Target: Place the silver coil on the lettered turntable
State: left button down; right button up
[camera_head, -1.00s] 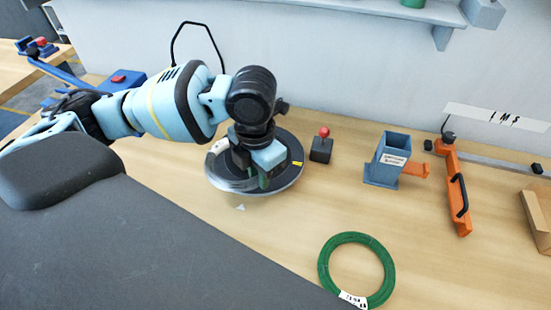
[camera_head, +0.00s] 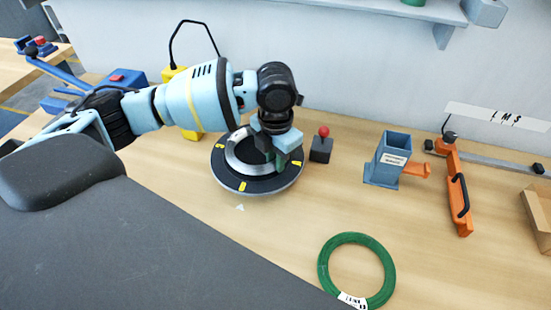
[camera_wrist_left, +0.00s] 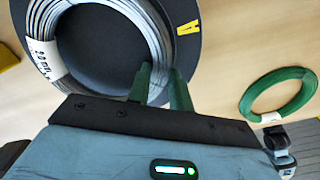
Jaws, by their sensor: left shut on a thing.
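The silver coil (camera_head: 238,152) lies on the turntable (camera_head: 258,187), a dark round disc with yellow marks and a pale rim. In the left wrist view the coil (camera_wrist_left: 140,22) has a white label, and the dark turntable (camera_wrist_left: 185,62) shows beyond its outer edge with a yellow letter. My left gripper (camera_head: 279,158) is over the turntable's right side. Its green fingers (camera_wrist_left: 160,85) are shut on the near edge of the coil, which looks flat on or just above the disc. The gripper hides the coil's right part in the head view. My right gripper is not in view.
A green coil (camera_head: 322,262) lies on the table at the front. A black box with a red knob (camera_head: 321,146) stands close right of the turntable. Farther right are a blue-grey holder (camera_head: 387,163) and an orange lever tool (camera_head: 456,190). The table between turntable and green coil is clear.

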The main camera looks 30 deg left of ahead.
pick_arm(q)
jog(key=shift+f, duration=0.3)
jog(key=shift+f, duration=0.15)
jog(key=c, duration=1.3)
grip_release()
jog(key=shift+o, duration=0.2)
notch_tip(320, 180, up, 12)
jog(key=shift+p, duration=0.3)
